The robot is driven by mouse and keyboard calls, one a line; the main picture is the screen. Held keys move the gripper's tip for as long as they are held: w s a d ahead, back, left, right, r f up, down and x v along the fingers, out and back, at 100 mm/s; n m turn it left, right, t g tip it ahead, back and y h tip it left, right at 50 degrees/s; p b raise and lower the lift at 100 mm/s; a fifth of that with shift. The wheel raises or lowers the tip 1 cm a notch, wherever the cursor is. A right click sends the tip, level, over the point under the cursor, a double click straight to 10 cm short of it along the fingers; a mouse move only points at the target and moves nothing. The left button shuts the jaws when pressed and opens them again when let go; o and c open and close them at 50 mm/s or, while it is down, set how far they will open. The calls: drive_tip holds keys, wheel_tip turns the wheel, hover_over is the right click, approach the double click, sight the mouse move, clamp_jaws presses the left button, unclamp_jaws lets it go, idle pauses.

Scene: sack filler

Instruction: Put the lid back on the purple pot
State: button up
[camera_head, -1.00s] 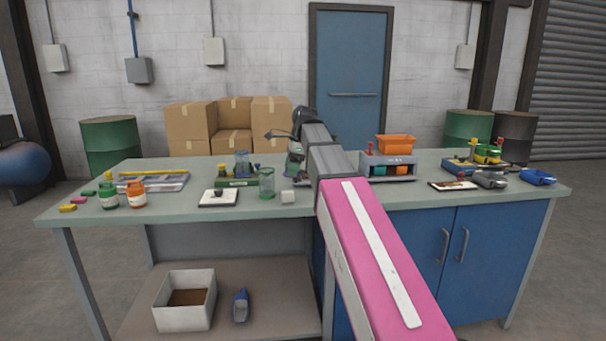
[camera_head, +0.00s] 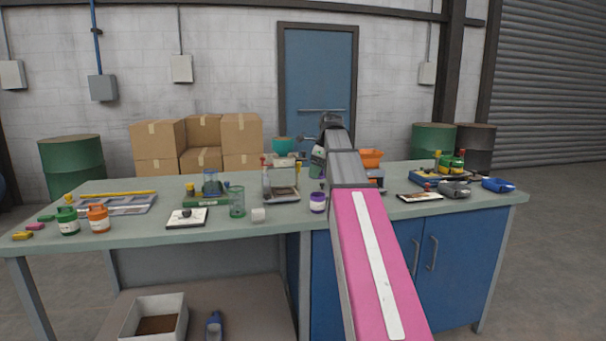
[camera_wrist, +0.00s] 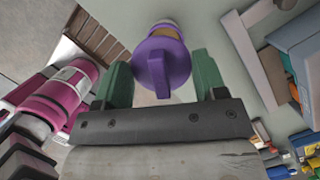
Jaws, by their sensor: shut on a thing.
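The purple pot (camera_head: 317,203), with a white label, stands near the front edge of the workbench, just left of my pink arm. My gripper (camera_wrist: 162,78) has green fingers on either side of the round purple lid (camera_wrist: 176,58), which has an upright tab handle. It is shut on the lid. In the wrist view the pot (camera_wrist: 167,27) shows past the lid, its tan inside partly visible, so the lid does not fully cover it. I cannot tell the gap between them. In the head view my gripper (camera_head: 318,160) is partly hidden by the arm.
A scale-like device (camera_head: 281,192) stands left of the pot, with a white cup (camera_head: 258,215) and green beaker (camera_head: 237,203) further left. An orange bin (camera_head: 370,158) is behind my arm. A picture card (camera_head: 419,197) and blue scoop (camera_head: 497,185) lie right.

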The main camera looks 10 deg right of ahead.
drive_tip(key=shift+d+f, duration=0.15)
drive_tip(key=shift+d, duration=0.05)
drive_tip(key=shift+f, duration=3.05)
drive_tip(key=shift+f, duration=0.15)
drive_tip(key=o, duration=1.1)
drive_tip(key=shift+r, duration=3.5)
